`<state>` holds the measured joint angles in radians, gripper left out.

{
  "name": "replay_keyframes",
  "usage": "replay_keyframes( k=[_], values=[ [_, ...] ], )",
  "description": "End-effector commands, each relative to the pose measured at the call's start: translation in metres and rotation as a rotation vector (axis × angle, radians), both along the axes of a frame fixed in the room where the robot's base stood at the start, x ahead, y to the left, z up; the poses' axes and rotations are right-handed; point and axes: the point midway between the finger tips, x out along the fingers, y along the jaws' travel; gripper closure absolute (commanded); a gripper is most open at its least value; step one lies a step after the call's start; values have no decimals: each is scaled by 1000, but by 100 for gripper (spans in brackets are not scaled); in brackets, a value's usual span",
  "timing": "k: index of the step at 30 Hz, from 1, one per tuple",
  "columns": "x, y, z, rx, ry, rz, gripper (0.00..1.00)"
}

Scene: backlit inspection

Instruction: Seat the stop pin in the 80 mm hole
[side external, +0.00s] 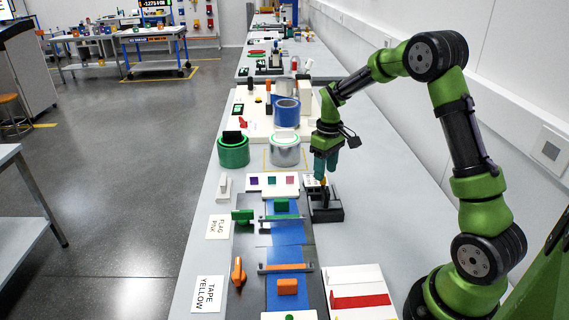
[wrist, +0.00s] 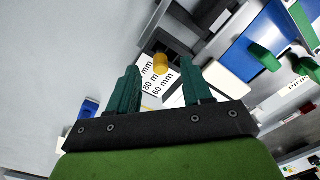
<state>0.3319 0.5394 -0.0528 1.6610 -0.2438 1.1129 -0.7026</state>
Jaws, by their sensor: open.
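The stop pin, a short yellow-orange cylinder (wrist: 160,63), shows in the wrist view ahead of the fingertips, in the gap between them. It also shows small in the side view (side external: 323,182), just below my fingers. My gripper (wrist: 163,80) is open, with a teal finger on each side and nothing held; in the side view (side external: 325,174) it points down above a black fixture (side external: 327,213). A white label (wrist: 156,84) reading 80 mm and 60 mm lies beyond the fingers in the wrist view. I cannot make out the holes or whether the pin sits in one.
A blue belt (side external: 283,250) with green and orange blocks runs left of the fixture. A white panel with coloured squares (side external: 272,181) stands behind it. The grey table is clear right of the fixture.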

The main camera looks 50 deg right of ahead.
Motion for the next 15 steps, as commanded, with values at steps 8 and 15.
replay_keyframes(
  k=[8, 15],
  values=[
    [5, 1, -39, 1, 1, 0, 51],
    [6, 1, -42, 0, -1, 0, 51]
  ],
)
